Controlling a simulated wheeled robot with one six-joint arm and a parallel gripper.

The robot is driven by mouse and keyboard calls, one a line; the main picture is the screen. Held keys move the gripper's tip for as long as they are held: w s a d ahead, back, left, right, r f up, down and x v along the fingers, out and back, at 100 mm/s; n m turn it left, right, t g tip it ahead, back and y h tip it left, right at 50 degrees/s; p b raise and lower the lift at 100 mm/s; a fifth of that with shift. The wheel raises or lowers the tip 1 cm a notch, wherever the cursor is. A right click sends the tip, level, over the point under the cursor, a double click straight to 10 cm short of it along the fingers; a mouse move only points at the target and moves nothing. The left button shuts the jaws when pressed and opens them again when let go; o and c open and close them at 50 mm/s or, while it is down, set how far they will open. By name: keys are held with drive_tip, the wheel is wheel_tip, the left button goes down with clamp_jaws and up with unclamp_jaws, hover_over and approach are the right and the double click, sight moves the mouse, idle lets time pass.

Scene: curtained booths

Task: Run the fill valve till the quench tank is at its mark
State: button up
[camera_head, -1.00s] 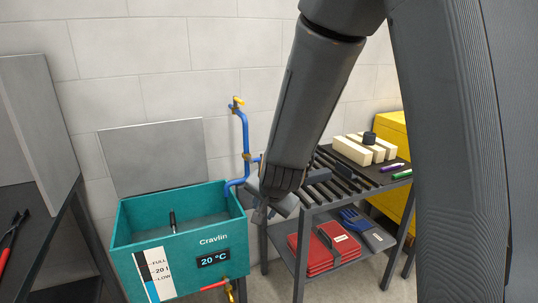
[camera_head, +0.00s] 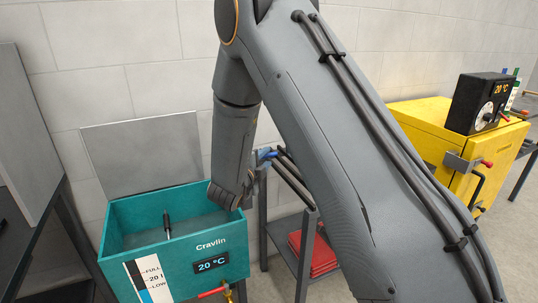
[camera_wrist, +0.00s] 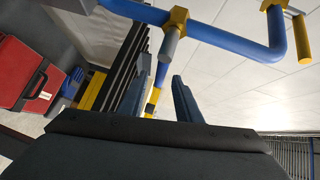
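The teal quench tank (camera_head: 180,262) stands at lower left in the head view, its display reading 20 °C. Its gauge (camera_head: 152,280) has FULL, 20 l and LOW marks; blue shows only near the bottom, around or below LOW. A red-handled valve (camera_head: 213,291) is low on its front. My gripper (camera_head: 240,198) is by the tank's right rear corner. My arm hides most of the pipe in the head view.
A dark slatted rack (camera_head: 290,175) stands right of the tank, with red items (camera_head: 315,255) on its lower shelf. A yellow cabinet (camera_head: 430,140) carrying a black dial box (camera_head: 482,103) is at right. A grey panel (camera_head: 145,150) stands behind the tank.

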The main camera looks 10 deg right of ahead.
sight(268, 156)
drive_tip(key=shift+x, duration=1.9)
clamp_jaws()
